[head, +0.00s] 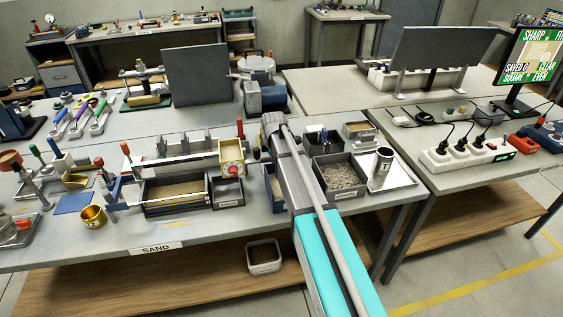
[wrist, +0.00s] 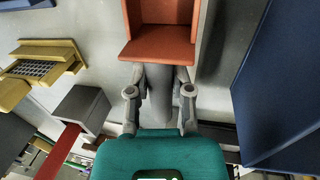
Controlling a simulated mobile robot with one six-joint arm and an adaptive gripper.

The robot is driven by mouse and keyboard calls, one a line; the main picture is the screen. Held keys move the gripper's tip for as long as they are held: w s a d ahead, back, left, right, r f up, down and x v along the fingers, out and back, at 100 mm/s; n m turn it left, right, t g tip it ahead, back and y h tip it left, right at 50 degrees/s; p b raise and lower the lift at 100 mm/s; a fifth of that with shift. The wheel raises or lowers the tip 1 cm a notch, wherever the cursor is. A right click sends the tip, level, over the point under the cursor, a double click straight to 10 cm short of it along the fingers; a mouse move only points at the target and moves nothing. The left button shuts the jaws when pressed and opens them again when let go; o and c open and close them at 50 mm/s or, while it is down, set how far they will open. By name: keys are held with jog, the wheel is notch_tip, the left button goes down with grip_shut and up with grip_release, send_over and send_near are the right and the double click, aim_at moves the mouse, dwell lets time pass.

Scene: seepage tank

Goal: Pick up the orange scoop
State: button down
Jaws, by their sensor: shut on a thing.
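The orange scoop (wrist: 158,50) is at the top middle of the wrist view, with an open box-like pan and a grey handle. My gripper (wrist: 159,82) has its two grey fingers on either side of the handle, shut on it. The pan is beyond the fingertips and partly cut off by the top edge. In the head view my arm covers the gripper and I cannot make out the scoop, so its height above the bench is unclear.
A dark blue panel (wrist: 285,85) is close on the right in the wrist view. A yellow item (wrist: 48,62) and a grey block with a red bar (wrist: 82,108) are on the left. The head view shows a crowded bench with a gravel tray (head: 341,175) and a metal cup (head: 383,162).

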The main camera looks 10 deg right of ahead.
jog(key=shift+r, duration=0.1)
notch_tip(320, 180, up, 2)
jog(key=p, duration=0.2)
jog(key=shift+r+p, duration=0.25)
jog(key=shift+p, duration=0.15)
jog(key=s+d+r+p, duration=0.8)
jog(key=s+r+p, duration=0.2)
jog(key=s, duration=0.1)
jog(key=shift+s+r, duration=0.15)
jog(key=shift+s, duration=0.15)
jog(key=shift+s, duration=0.1)
dwell(1.2)
